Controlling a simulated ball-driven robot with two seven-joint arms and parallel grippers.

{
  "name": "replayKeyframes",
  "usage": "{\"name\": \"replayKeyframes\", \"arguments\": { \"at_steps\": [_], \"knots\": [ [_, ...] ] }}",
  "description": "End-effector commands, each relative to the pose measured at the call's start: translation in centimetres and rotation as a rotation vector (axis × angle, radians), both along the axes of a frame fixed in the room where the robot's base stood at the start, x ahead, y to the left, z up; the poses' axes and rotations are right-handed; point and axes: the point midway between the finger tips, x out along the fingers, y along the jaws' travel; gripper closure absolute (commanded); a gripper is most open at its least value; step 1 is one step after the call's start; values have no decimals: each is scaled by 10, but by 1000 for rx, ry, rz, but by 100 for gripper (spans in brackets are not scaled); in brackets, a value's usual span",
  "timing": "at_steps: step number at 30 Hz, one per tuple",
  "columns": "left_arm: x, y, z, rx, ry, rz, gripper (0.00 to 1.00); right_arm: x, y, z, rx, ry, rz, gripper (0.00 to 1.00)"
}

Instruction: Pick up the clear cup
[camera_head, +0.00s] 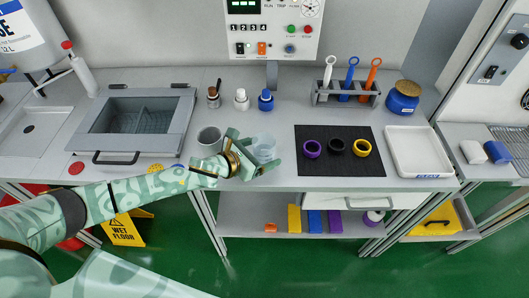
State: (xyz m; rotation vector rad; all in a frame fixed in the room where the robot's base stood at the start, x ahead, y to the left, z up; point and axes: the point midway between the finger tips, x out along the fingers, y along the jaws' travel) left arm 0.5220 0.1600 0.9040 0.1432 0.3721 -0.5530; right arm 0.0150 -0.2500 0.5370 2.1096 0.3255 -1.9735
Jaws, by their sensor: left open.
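The clear cup (264,147) is a pale, see-through cup standing on the grey worktop near its front edge, left of the black mat. My left gripper (261,163) reaches in from the left, with its fingers open at the near side of the clear cup. The fingers overlap the cup's lower part in the picture, and I cannot tell whether they touch it. A grey cup (209,138) stands just left of the clear cup, behind my left wrist. My right gripper is not in view.
A black mat (337,170) with purple, black and yellow rings lies to the right, beside a white tray (416,152). Small bottles (241,100) and a rack (346,96) with coloured tools stand behind. A lidded grey basin (135,118) is at left. Worktop behind the clear cup is free.

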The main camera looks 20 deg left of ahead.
Motion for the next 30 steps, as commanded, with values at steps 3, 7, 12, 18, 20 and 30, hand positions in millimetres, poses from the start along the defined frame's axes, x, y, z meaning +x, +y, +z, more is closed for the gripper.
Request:
{"name": "replayKeyframes", "arguments": {
  "at_steps": [3, 7, 12, 18, 20, 30],
  "knots": [
    [8, -6, -5, 0, 0, -1, 18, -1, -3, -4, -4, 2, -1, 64],
    [9, -6, -5, 1, 0, 0, 18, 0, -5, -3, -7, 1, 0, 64],
    [9, -6, -5, 1, 0, 0, 40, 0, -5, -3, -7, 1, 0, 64],
    [9, -5, -4, 1, 0, 0, 69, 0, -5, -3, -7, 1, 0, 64],
    [9, -5, -4, 1, 0, 0, 69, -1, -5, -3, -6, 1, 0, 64],
    [9, -5, 1, 1, 0, 0, 69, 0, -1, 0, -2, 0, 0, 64]
  ]
}}
